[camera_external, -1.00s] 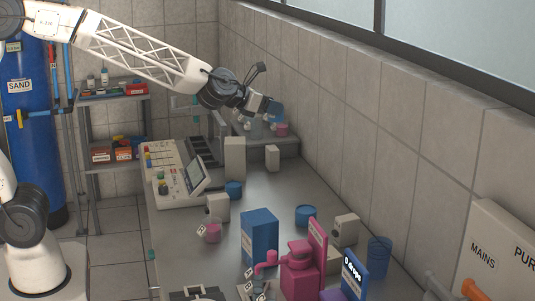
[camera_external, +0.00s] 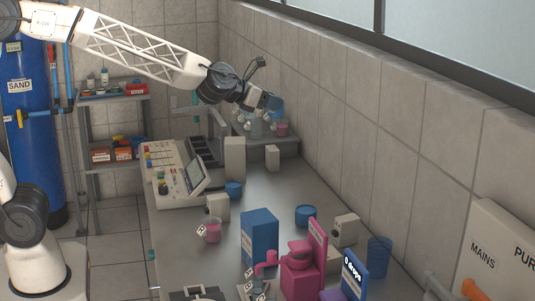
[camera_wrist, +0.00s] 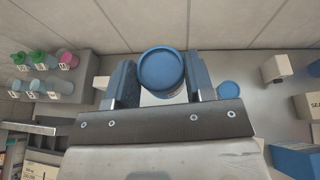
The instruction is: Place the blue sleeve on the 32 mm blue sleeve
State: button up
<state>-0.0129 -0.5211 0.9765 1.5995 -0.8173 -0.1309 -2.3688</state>
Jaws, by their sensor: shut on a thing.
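My gripper (camera_wrist: 160,82) is shut on a round blue sleeve (camera_wrist: 162,70), seen end-on between the two dark blue fingers in the wrist view. In the external view my gripper (camera_external: 268,103) is high over the far end of the bench, in front of the back shelf, and the held sleeve is hard to make out there. A short round blue piece (camera_external: 305,213) stands on the bench near the wall; it appears to be the blue disc (camera_wrist: 228,88) right of my gripper in the wrist view. Another short blue piece (camera_external: 233,189) stands mid-bench. No size marking is readable.
Cups with coloured contents stand on the back shelf (camera_wrist: 38,86). Beige blocks (camera_external: 235,157) (camera_external: 272,157) (camera_external: 345,229), a blue box (camera_external: 259,238), a pink device (camera_external: 299,270) and a blue mesh cup (camera_external: 379,255) stand on the bench. Bare bench lies between the beige blocks and the wall.

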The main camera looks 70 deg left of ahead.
jog(key=shift+s+d+f+m+h, duration=0.1)
jog(key=shift+d+f+m+h, duration=0.15)
jog(key=shift+f+m+h, duration=0.05)
jog(key=shift+s+d+f+m+g+h, duration=1.2)
jog(key=shift+s+d+f+m+h, duration=0.65)
jog(key=shift+d+m+h, duration=1.8)
jog(key=shift+s+d+r+m+g+h, duration=2.25)
jog(key=shift+s+m+g+h, duration=1.15)
jog(key=shift+m+g, duration=1.05)
notch_tip(320, 180, down, 18)
jog(key=shift+w+a, duration=0.15)
jog(key=shift+f+t, duration=0.1)
jog(key=shift+t, duration=0.15)
jog(key=w, duration=0.5)
jog(key=w+d+f, duration=0.1)
jog(key=w, duration=0.4)
jog(key=w+d, duration=0.1)
jog(key=w, duration=0.5)
jog(key=shift+d+f, duration=0.1)
jog(key=shift+f, duration=0.15)
